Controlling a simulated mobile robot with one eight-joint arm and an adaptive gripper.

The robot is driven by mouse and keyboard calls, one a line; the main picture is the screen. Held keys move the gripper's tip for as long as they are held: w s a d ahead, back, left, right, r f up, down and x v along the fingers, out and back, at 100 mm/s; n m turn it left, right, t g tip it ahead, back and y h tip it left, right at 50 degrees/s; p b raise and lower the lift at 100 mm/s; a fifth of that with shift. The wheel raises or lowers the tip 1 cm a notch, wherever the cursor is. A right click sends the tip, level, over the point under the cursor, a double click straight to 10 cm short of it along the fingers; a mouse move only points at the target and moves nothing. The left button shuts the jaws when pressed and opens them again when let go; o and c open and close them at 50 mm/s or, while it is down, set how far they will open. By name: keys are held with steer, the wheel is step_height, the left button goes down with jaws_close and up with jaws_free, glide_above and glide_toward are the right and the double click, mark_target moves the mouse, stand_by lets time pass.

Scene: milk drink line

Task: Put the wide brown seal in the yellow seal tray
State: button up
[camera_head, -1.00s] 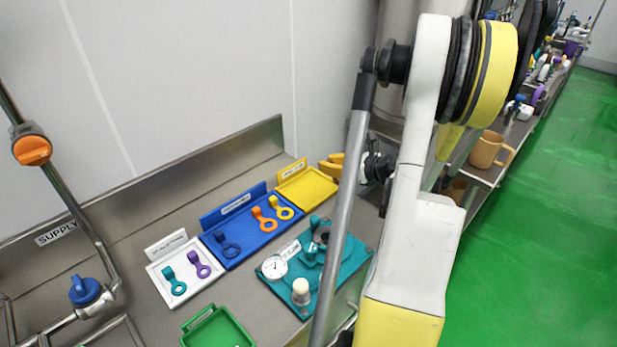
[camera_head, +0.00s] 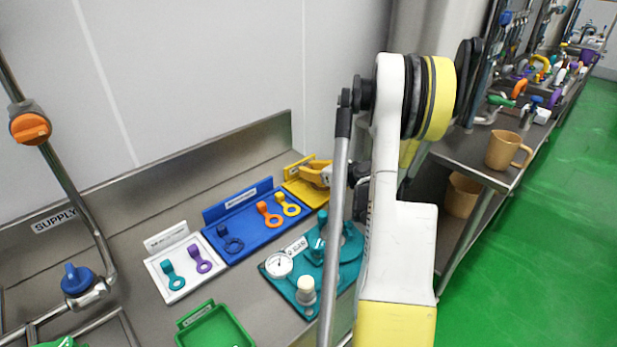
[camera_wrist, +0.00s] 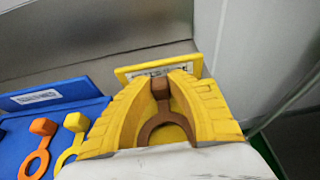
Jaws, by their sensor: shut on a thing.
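The wide brown seal (camera_wrist: 168,125), a ring with a block-shaped tab, sits between the two yellow fingers of my gripper (camera_wrist: 163,92) in the wrist view. The fingers are shut on its tab. In the head view my gripper (camera_head: 314,174) is over the yellow seal tray (camera_head: 298,194), partly covering it. The tray's raised label plate (camera_wrist: 135,70) shows behind the fingertips in the wrist view. The tray floor is mostly hidden, so I cannot tell whether the seal touches it.
A blue tray (camera_head: 222,248) with dark blue, orange and yellow seals stands beside the yellow tray. A white tray (camera_head: 157,265) holds teal and purple seals. A teal fixture with a gauge (camera_head: 279,264) and a green tray (camera_head: 213,329) are nearer. A steel backsplash (camera_head: 200,165) rises behind.

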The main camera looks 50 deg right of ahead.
steer(key=shift+f, duration=0.75)
steer(key=shift+f, duration=0.15)
steer(key=o, duration=0.8)
steer(key=shift+o, duration=0.2)
